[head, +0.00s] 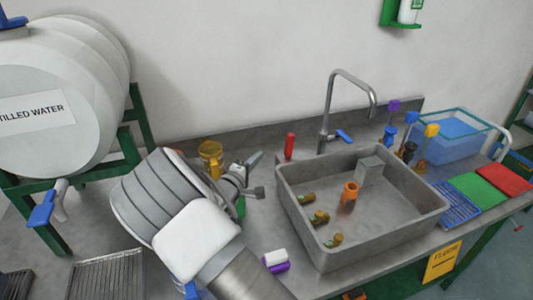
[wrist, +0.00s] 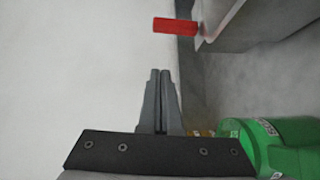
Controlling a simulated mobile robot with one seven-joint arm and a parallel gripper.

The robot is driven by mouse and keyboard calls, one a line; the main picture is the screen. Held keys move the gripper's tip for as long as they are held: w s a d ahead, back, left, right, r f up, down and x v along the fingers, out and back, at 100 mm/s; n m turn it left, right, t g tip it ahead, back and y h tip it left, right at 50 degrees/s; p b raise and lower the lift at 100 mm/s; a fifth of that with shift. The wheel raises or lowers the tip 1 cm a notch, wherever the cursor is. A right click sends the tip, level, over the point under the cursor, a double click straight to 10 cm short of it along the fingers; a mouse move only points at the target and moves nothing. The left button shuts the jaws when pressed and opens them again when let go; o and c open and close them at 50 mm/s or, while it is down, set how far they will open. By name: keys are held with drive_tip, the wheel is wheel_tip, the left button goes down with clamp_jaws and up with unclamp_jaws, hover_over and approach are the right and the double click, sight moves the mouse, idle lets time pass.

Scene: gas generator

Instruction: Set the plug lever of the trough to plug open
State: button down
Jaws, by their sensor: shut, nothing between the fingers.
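The trough (head: 385,232) is a grey square basin set at the worktop, right of centre in the head view. An upright red handle (head: 289,146) stands at its back left corner and looks like the plug lever. In the wrist view, the red handle (wrist: 175,25) lies sideways near the top, beside a grey edge. My gripper (head: 256,158) is left of the red handle, apart from it. In the wrist view, my gripper (wrist: 160,73) has its fingers together with nothing between them. The lever's base and any plug marking are not clear.
A tall tap (head: 328,110) with a blue handle (head: 345,136) stands behind the trough. Several small orange and brass parts sit inside the trough. A green container (wrist: 285,145) is close beside my gripper. A yellow jug (head: 211,158) stands behind it. A distilled water barrel (head: 60,100) is at left.

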sight(289, 145)
drive_tip(key=s+d+x, duration=0.1)
drive_tip(key=d+x, duration=0.1)
drive_tip(key=x, duration=0.9)
drive_tip(key=shift+d+f, duration=0.25)
drive_tip(key=shift+d, duration=0.1)
drive_tip(key=shift+w+r, duration=0.1)
drive_tip(key=shift+w, duration=0.05)
